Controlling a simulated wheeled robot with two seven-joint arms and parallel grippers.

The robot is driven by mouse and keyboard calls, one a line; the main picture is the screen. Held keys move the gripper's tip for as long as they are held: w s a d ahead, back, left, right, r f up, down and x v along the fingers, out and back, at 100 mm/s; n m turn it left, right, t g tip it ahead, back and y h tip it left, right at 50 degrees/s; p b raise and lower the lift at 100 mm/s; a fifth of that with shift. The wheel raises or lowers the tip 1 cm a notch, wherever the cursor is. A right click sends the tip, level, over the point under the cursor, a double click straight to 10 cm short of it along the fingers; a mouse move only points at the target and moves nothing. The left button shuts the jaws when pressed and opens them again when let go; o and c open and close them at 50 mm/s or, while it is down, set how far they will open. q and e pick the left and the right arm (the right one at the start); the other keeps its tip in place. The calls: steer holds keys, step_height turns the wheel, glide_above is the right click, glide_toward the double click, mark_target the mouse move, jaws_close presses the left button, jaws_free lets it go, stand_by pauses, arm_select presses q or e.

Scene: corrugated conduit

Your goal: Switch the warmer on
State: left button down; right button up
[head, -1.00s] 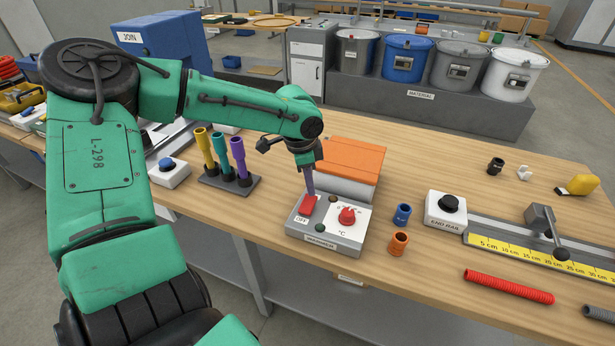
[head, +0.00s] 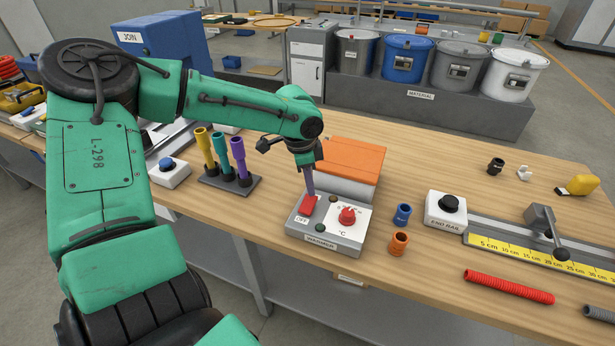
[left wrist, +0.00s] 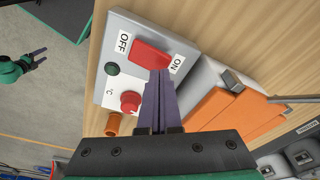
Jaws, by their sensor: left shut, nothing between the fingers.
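The warmer (head: 345,242) is a grey box on the bench with a red rocker switch (head: 308,206), a red dial (head: 347,216) and a dark green lamp (head: 321,228) that looks unlit. My left gripper (head: 310,190) is shut and empty, pointing down at the switch's far end. In the left wrist view, its fingertips (left wrist: 160,75) are at the end of the switch (left wrist: 150,55) beside the ON label (left wrist: 177,63); I cannot tell whether they touch. The OFF label (left wrist: 124,42) is at the other end. My right gripper (left wrist: 38,59) shows small in the left wrist view, fingers apart, away from the bench.
An orange-topped box (head: 350,160) stands right behind the warmer. A stand with coloured tubes (head: 240,186) is to its left. Blue (head: 403,214) and orange (head: 399,243) couplings and an END RAIL button box (head: 445,211) are to its right. A red corrugated conduit (head: 508,287) lies near the front edge.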

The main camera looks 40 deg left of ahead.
mark_target(310, 198)
arm_select(q)
steer(key=shift+f+b, duration=0.55)
steer(key=shift+f, duration=0.45)
stand_by(0.8)
steer(key=shift+r, duration=0.1)
step_height(310, 198, up, 7)
steer(key=p, duration=0.7)
steer(key=shift+p, duration=0.3)
